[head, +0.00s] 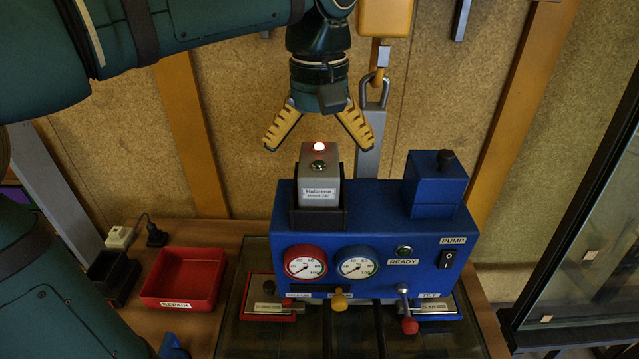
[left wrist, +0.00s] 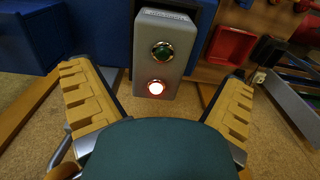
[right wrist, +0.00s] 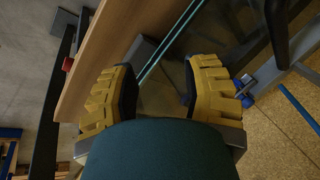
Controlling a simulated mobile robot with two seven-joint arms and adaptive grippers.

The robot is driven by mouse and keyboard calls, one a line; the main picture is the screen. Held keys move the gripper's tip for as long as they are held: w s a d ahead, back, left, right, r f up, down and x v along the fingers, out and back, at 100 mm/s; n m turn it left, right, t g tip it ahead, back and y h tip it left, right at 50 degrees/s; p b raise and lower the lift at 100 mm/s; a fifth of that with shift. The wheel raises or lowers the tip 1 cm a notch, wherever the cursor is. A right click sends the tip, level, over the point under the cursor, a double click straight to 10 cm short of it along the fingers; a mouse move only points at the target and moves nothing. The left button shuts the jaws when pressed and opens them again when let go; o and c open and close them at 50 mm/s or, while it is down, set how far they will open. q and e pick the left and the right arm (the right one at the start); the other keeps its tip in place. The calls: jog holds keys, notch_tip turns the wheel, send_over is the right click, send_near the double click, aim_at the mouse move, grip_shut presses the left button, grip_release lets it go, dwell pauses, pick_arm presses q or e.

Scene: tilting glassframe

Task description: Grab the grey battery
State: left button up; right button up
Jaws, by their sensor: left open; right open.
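The grey battery (head: 320,178) stands upright in a dark holder on the left part of the blue pump box (head: 375,232). Its top carries a lit red lamp and a dark round button. My left gripper (head: 319,143) is open, pointing down above the battery, with its yellow fingers spread to either side and apart from it. In the left wrist view the battery (left wrist: 160,60) lies between and beyond the open fingers (left wrist: 165,110). My right gripper (right wrist: 162,85) is open and empty in the right wrist view; it does not show in the head view.
A red repair tray (head: 184,278) and a small black bin (head: 112,277) stand on the wooden table at left. A blue block with a black knob (head: 437,180) rises on the box's right. A glass frame (head: 580,200) stands at right.

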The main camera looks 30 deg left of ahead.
aim_at(319, 158)
pick_arm(q)
jog(key=shift+w+a+f+b, duration=0.1)
jog(key=shift+w+f+b, duration=0.05)
jog(key=shift+f, duration=1.3)
jog(key=shift+w+a+f+b, duration=0.1)
jog(key=shift+f+b, duration=0.05)
jog(key=shift+f, duration=1.3)
jog(key=c, duration=1.4)
